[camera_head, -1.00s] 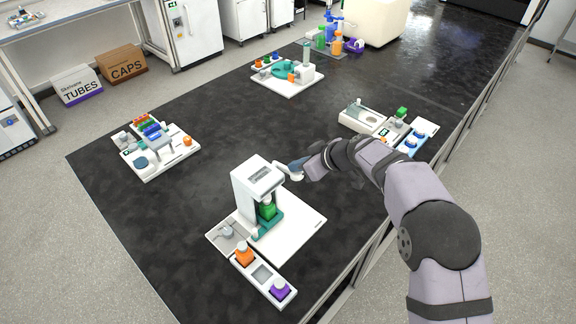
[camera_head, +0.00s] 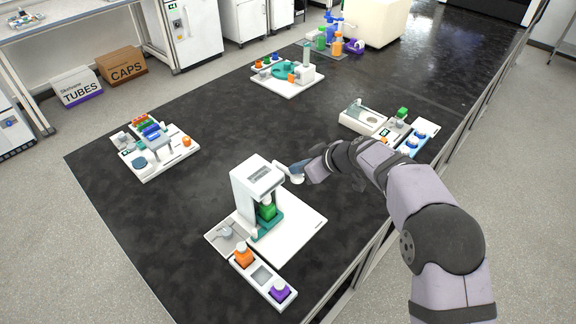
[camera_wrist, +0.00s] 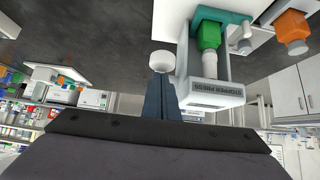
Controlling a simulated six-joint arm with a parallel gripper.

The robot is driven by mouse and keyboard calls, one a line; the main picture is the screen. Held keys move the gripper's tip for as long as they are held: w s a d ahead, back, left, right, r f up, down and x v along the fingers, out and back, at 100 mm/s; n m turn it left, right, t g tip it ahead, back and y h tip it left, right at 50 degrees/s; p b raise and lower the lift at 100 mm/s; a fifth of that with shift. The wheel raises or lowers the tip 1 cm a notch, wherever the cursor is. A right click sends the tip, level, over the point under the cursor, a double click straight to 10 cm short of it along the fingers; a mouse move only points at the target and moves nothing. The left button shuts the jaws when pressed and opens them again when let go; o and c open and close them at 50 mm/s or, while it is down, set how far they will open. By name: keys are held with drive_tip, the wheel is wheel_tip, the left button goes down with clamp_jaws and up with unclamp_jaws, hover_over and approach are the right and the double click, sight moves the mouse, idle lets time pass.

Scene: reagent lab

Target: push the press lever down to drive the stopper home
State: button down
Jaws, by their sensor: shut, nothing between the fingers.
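The white stopper press (camera_head: 256,180) stands on a white base plate (camera_head: 300,222) at the front of the bench. It also shows in the wrist view (camera_wrist: 212,93), labelled "STOPPER PRESS". A green bottle (camera_head: 267,211) sits under its head in a teal holder (camera_head: 266,225); the wrist view shows the bottle (camera_wrist: 208,36) with a pale cylindrical part at its mouth. The press lever's white round knob (camera_head: 297,179) is at the right of the head, also in the wrist view (camera_wrist: 162,60). My gripper (camera_head: 297,166) is shut and empty, its tips at the knob (camera_wrist: 160,76); contact is unclear.
Other stations stand farther off: a tube rack station (camera_head: 155,150), a teal-disc station (camera_head: 288,78) and a balance (camera_head: 362,117). The bench between them is clear.

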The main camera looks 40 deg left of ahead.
wheel_tip(320, 180, up, 7)
drive_tip(key=p, duration=0.2)
idle(0.7)
idle(0.4)
drive_tip(key=w+d+f+m+t+h, duration=0.15)
drive_tip(key=d+m, duration=0.35)
drive_tip(key=d, duration=1.1)
drive_tip(key=w+d+f+m+h, duration=0.1)
drive_tip(key=w+d+m+h, duration=0.2)
drive_tip(key=d, duration=1.3)
drive_tip(key=s+d+f+m+h, duration=0.2)
drive_tip(key=s+d+m, duration=0.3)
drive_tip(key=s+d, duration=0.4)
drive_tip(key=s+d+f+m+g+h, duration=0.1)
drive_tip(key=s+d+m, duration=0.4)
drive_tip(key=s+d, duration=0.5)
drive_tip(key=d+f+h, duration=0.1)
drive_tip(key=d, duration=0.4)
drive_tip(key=shift+s+d+h, duration=0.2)
drive_tip(key=shift+s+h, duration=0.05)
drive_tip(key=shift+h, duration=0.1)
